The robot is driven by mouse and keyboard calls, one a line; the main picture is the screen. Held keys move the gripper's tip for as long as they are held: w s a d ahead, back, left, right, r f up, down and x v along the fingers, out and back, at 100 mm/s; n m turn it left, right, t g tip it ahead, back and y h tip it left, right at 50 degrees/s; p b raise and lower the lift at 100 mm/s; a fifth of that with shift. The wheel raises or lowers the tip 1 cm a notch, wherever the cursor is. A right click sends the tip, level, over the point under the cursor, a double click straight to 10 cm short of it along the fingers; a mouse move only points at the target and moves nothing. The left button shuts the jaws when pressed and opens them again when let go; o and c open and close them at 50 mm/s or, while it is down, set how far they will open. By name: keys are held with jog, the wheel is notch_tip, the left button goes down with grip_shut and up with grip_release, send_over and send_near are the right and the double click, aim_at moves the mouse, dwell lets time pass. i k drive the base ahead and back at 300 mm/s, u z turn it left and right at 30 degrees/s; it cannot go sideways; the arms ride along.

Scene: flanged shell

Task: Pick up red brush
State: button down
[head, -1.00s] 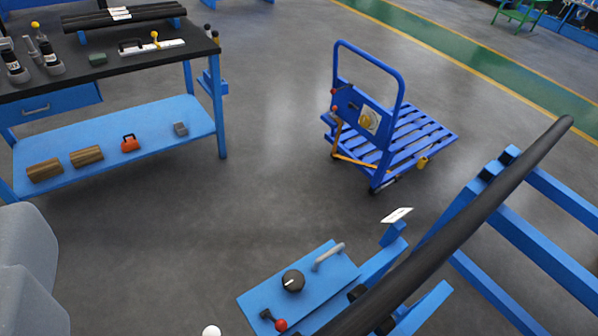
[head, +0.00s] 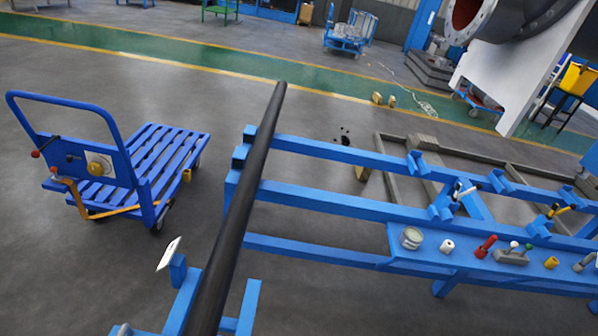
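A small red item (head: 486,246) lies on the blue shelf (head: 400,262) of a long blue frame at the right. It looks like a short red handle and may be the red brush, but it is too small to be sure. It sits between a white cylinder (head: 447,246) and a grey block (head: 511,257) with small knobs. My gripper is not in view.
A long black bar (head: 243,200) slants up the middle foreground. The blue frame's rails (head: 340,200) run right from it. A blue cart (head: 130,170) stands at the left. A large flanged shell (head: 470,18) hangs at the upper right. Grey floor is open beyond the cart.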

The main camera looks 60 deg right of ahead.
aim_at(491, 242)
jog(key=z, duration=2.8)
jog(key=k, duration=0.5)
jog(key=z, duration=0.3)
jog(key=i, duration=0.5)
jog(key=u, duration=0.1)
